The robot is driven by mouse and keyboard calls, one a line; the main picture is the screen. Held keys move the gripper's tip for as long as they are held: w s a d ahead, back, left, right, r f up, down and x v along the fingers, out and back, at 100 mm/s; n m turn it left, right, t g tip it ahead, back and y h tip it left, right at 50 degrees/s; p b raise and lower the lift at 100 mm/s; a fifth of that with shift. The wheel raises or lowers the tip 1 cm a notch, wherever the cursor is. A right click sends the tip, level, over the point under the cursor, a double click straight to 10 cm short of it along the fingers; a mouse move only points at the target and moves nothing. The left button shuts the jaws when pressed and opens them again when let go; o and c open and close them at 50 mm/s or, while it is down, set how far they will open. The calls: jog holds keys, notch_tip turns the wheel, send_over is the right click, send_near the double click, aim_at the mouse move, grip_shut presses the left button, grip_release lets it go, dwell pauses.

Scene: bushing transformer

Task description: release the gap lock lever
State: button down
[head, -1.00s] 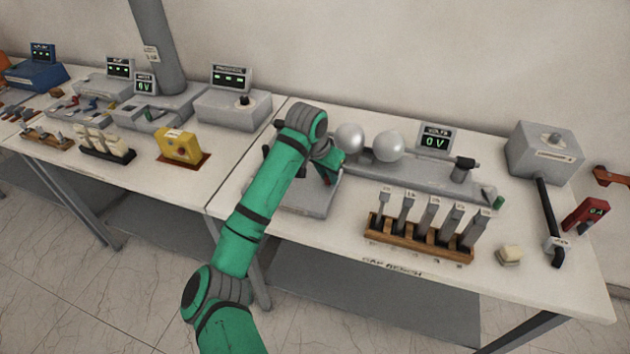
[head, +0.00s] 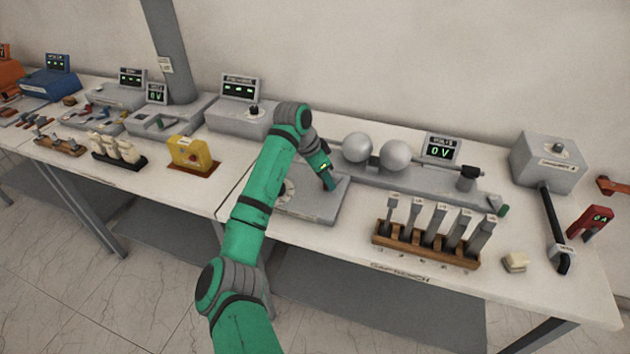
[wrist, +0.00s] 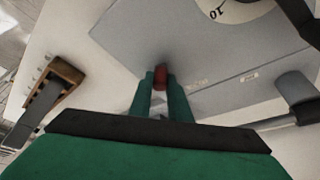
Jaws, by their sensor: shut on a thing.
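My gripper (head: 329,184) is down at the right part of a grey base plate (head: 318,210) on the near bench. In the wrist view, the two green fingers of my gripper (wrist: 161,88) are shut on a small red lever (wrist: 161,75), which stands at the grey plate (wrist: 205,60). Only the lever's red end shows between the fingertips; the rest is hidden. In the head view the fingers and arm hide the lever. A white dial (wrist: 235,8) marked 10 is on the plate.
Two metal spheres (head: 376,151) on a grey rail stand behind the gripper, with a 0 V meter (head: 441,150). A wooden rack (head: 425,248) of upright gauges stands at front right. A grey box (head: 547,161) with a black handle is at far right.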

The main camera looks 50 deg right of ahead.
jog(key=shift+d+r, duration=0.1)
jog(key=shift+r, duration=0.05)
dwell(0.3)
jog(key=c, duration=1.6)
grip_release()
jog(key=shift+c, duration=0.2)
jog(key=v, duration=1)
jog(key=shift+w+a+r, duration=0.2)
jog(key=shift+a+r, duration=0.05)
jog(key=shift+r, duration=0.05)
